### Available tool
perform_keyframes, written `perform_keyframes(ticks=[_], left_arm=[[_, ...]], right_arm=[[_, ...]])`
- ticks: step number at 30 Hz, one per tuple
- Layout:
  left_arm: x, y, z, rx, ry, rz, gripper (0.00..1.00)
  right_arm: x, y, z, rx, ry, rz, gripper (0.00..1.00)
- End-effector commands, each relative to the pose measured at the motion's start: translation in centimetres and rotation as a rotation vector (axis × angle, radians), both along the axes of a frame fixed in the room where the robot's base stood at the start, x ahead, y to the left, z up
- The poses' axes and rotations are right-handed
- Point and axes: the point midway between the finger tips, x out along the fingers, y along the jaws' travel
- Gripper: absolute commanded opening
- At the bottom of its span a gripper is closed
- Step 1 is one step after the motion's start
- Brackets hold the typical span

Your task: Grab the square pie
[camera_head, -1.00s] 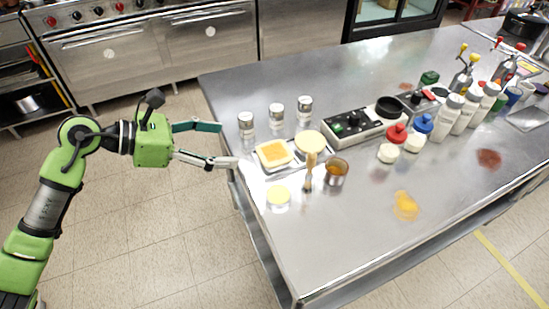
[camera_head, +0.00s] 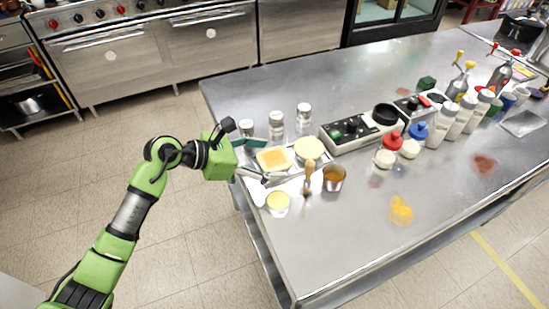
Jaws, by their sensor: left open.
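The square pie (camera_head: 274,159), yellow-orange on top with a pale crust, lies on a metal tray (camera_head: 297,170) near the left edge of the steel counter. A round pie (camera_head: 309,148) lies beside it on the same tray. My left gripper (camera_head: 272,161) is open at the left side of the square pie. One finger lies along the pie's far side and the other along its near side. I cannot tell whether either finger touches the pie. My right gripper is not in view.
Several metal shakers (camera_head: 276,120) stand just behind the tray. A brush (camera_head: 309,177), an amber-filled cup (camera_head: 334,177) and a yellow-topped cup (camera_head: 278,203) stand in front. A control box (camera_head: 348,132) stands to the right. The counter's front middle is clear apart from a yellow spill (camera_head: 400,210).

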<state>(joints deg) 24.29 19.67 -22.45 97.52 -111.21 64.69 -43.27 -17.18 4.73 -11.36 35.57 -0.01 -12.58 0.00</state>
Motion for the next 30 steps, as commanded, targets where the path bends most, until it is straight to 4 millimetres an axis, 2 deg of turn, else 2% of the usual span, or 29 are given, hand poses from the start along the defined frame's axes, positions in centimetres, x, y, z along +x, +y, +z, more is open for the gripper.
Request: perform_keyframes(ticks=[9,14,15,25,30], left_arm=[[0.2,-0.5,-0.4,0.001,0.000,0.000,0.75],[0.2,-0.5,-0.4,0.001,0.000,0.000,0.33],[0.2,-0.5,-0.4,0.001,0.000,0.000,0.30],[0.3,-0.5,0.2,-0.001,-0.004,-0.001,0.30],[0.3,-0.4,2.8,0.002,-0.009,0.000,0.30]], right_arm=[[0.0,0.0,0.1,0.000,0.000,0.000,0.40],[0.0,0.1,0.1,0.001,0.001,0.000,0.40],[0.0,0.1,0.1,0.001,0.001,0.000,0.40],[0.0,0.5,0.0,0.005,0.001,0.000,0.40],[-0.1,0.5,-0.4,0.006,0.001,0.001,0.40]])
